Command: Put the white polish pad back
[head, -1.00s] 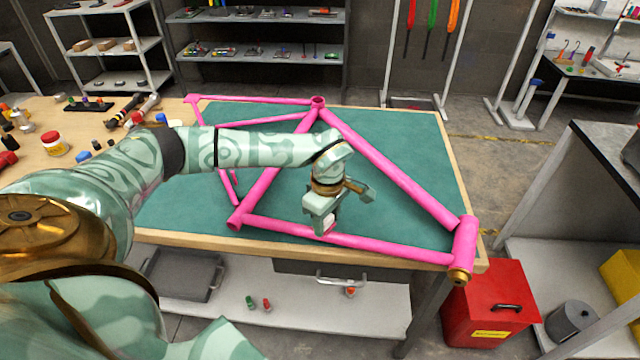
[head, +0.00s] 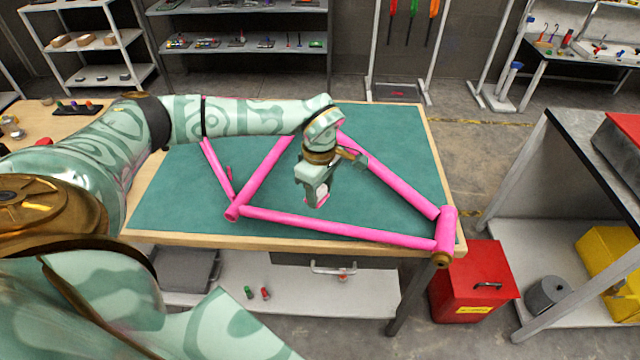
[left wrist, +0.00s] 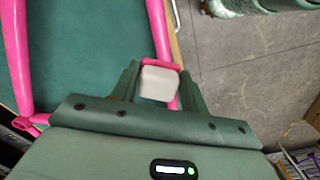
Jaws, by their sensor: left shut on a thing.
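My left gripper (head: 315,196) is shut on the white polish pad (head: 322,191), a small pale block at its fingertips. In the left wrist view the pad (left wrist: 158,83) sits between the two fingers, with a pink tube behind it. In the head view the gripper and pad show over the green mat, inside the outline of the pink bike frame (head: 340,228). How high they are above the mat I cannot tell. My right gripper is not in view.
The frame lies on the green-topped workbench (head: 180,205). A red box (head: 474,290) stands on the floor right of the bench. A dark-topped bench (head: 585,150) is at the right. Shelves (head: 245,42) stand at the back. A grey tray (head: 185,268) is on the shelf below.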

